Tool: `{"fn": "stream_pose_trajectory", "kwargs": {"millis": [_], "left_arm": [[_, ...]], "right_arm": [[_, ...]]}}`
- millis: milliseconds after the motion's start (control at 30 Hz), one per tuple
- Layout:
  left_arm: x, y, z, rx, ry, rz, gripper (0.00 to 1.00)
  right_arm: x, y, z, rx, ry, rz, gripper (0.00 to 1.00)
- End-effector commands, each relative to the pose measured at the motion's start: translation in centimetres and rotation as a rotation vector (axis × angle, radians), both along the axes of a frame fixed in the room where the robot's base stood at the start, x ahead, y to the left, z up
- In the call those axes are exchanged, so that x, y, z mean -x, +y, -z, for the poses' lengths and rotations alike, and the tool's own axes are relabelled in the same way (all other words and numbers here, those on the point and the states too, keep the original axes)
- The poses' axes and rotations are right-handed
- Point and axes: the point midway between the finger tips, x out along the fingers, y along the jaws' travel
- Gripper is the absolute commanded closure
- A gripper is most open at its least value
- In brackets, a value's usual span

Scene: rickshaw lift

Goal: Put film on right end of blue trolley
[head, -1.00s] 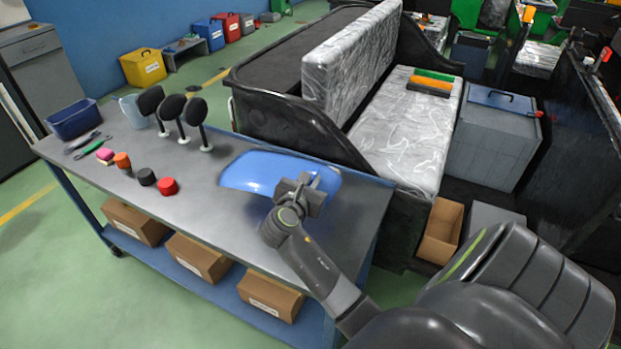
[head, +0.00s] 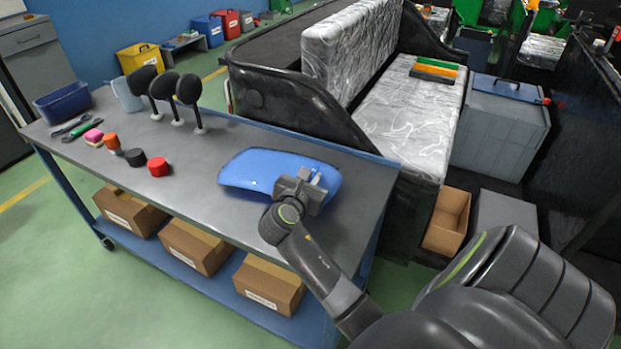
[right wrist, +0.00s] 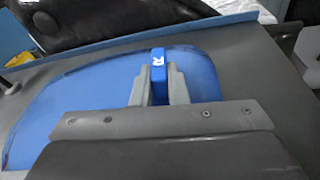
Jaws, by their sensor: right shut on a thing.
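The film (head: 250,170) is a blue, slightly curved sheet over the right end of the trolley. It also shows in the right wrist view (right wrist: 95,92). My right gripper (head: 301,187) is at the film's right part, shut on a blue tab marked "R" (right wrist: 159,74). The blue trolley has a grey top (head: 215,220) and blue frame. I cannot tell whether the film touches the top. My left gripper is not in view.
Several black round-headed mirrors (head: 188,95), a red cap (head: 158,166), a black cap (head: 135,157) and a blue bin (head: 64,102) occupy the trolley's left part. A black rickshaw body (head: 285,105) with wrapped seats stands behind. The middle front of the trolley top is clear.

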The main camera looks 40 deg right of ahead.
Motion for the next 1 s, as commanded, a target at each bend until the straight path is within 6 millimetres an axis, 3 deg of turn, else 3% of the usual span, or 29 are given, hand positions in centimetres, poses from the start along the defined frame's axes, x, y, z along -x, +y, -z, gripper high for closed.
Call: {"fn": "stream_pose_trajectory", "kwargs": {"millis": [1000], "left_arm": [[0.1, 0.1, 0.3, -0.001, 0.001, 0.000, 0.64]], "right_arm": [[0.0, 0.0, 2.2, 0.000, 0.000, 0.000, 1.00]]}}
